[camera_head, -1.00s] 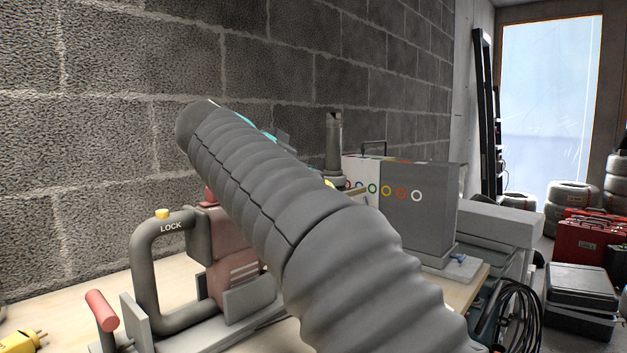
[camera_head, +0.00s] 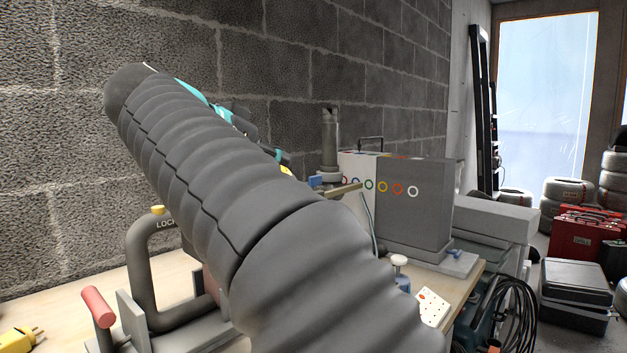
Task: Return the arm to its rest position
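My arm, in a dark ribbed sleeve, crosses the middle of the head view from the lower right to the upper left, raised above the bench. Its far end stands in front of the block wall. Teal and dark parts show just behind the sleeve at the upper middle; I cannot tell whether they belong to my gripper. No gripper fingers can be made out, so its opening and any held object are hidden.
The wooden bench (camera_head: 60,310) carries a grey pipe handle marked LOCK (camera_head: 143,262), a red-handled clamp (camera_head: 99,307), a yellow plug (camera_head: 18,338), a grey box with coloured rings (camera_head: 415,215) and a white socket plate (camera_head: 431,307). Black cases (camera_head: 575,285) and tyres stand on the floor at right.

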